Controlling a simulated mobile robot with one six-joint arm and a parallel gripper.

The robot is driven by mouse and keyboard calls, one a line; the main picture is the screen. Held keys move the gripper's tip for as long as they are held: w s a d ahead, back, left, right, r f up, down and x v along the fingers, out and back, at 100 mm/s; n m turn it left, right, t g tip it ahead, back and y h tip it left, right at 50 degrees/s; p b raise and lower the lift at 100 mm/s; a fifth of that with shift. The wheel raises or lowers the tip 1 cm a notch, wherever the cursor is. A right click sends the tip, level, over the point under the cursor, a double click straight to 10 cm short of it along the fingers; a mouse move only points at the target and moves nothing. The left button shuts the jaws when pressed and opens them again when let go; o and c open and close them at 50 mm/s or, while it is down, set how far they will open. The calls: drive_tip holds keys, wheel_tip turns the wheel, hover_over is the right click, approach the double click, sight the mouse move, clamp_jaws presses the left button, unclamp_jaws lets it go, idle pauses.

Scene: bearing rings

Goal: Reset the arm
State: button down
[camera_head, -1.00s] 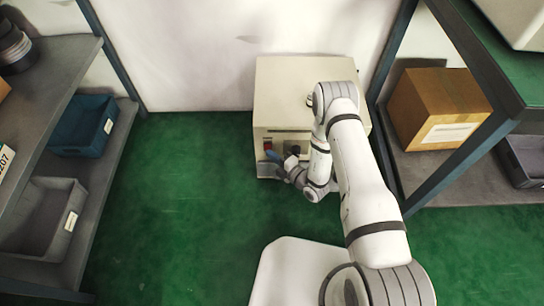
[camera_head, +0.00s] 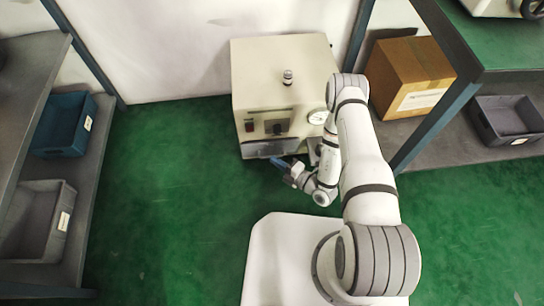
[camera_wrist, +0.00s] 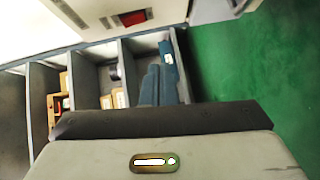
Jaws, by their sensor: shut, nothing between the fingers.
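My gripper (camera_head: 277,161) shows in the head view at the end of my white arm, close to the lower front of a beige machine. Its blue fingers (camera_wrist: 159,85) also show in the wrist view, side by side and closed together with nothing between them. My arm is bent, with its wrist low over the green floor.
The beige machine (camera_head: 284,72) has a red switch and a dial. The wrist view shows grey compartments (camera_wrist: 91,58) with small cartons beside the fingers. Shelves with a blue bin (camera_head: 62,125) and a cardboard box (camera_head: 408,75) flank the clear green floor (camera_head: 170,195).

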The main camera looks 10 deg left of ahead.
idle(0.5)
wheel_tip(320, 180, up, 42)
drive_tip(key=s+a+n+g+p, duration=0.2)
drive_tip(key=n+g+p, duration=1.1)
drive_tip(key=n, duration=0.9)
drive_tip(key=s+d+r+n+t+h+p, duration=0.2)
drive_tip(key=d+r+n, duration=0.5)
drive_tip(key=r, duration=0.4)
drive_tip(key=s+d+r+n+t+h+p, duration=0.2)
drive_tip(key=s+d+r+n+h+p, duration=0.3)
drive_tip(key=r, duration=0.7)
drive_tip(key=s+d+r+n+t+h+p, duration=0.2)
drive_tip(key=s+d+r+n+h+p, duration=0.1)
drive_tip(key=d+r+n+h+p, duration=0.4)
wheel_tip(320, 180, up, 5)
drive_tip(key=shift+s+d+f+n+t+p, duration=0.15)
drive_tip(key=shift+s+d+n+t+p, duration=0.2)
drive_tip(key=shift+d+n+p, duration=0.85)
drive_tip(key=shift+a, duration=0.1)
